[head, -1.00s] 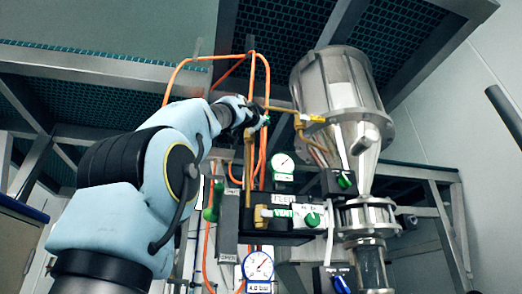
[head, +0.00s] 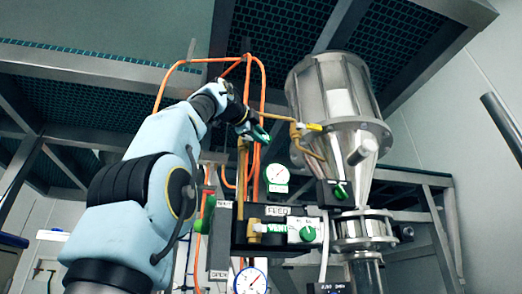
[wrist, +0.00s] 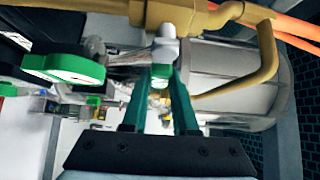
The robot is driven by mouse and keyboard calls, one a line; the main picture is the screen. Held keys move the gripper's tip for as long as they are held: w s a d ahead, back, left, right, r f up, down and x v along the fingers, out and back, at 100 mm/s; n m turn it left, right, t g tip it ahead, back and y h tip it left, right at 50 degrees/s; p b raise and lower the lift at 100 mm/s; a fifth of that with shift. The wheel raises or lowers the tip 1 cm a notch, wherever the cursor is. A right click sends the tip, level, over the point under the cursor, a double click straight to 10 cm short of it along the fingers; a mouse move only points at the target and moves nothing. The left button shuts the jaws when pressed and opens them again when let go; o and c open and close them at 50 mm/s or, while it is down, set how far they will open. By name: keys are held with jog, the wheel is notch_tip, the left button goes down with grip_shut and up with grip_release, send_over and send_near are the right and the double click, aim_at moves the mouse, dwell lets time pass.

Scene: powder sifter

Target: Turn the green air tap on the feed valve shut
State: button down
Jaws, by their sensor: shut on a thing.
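My gripper (wrist: 166,75) is shut on a small green tap (wrist: 161,72), seen between its teal fingers in the wrist view. A pale grey stem (wrist: 165,45) stands just beyond the fingertips, below a brass fitting (wrist: 175,13). In the head view my gripper (head: 260,136) is at the brass pipe above the FEED label (head: 277,210). The tap there is mostly hidden by the fingers, and I cannot tell its exact angle.
A white gauge (head: 277,175) sits below my gripper. A steel hopper (head: 335,95) stands right of the pipe. Orange hoses (head: 263,85) rise close behind the gripper. A green-edged round part (wrist: 65,70) is near the fingers.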

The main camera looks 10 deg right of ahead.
jog(key=shift+f+m+p, duration=0.15)
jog(key=shift+m+p, duration=0.15)
jog(key=shift+f+g+y, duration=0.1)
jog(key=shift+g+y, duration=0.2)
jog(key=c, duration=0.7)
grip_release()
jog(key=b+v, duration=0.3)
jog(key=v, duration=0.7)
jog(key=shift+s+a, duration=0.25)
jog(key=shift+s, duration=0.05)
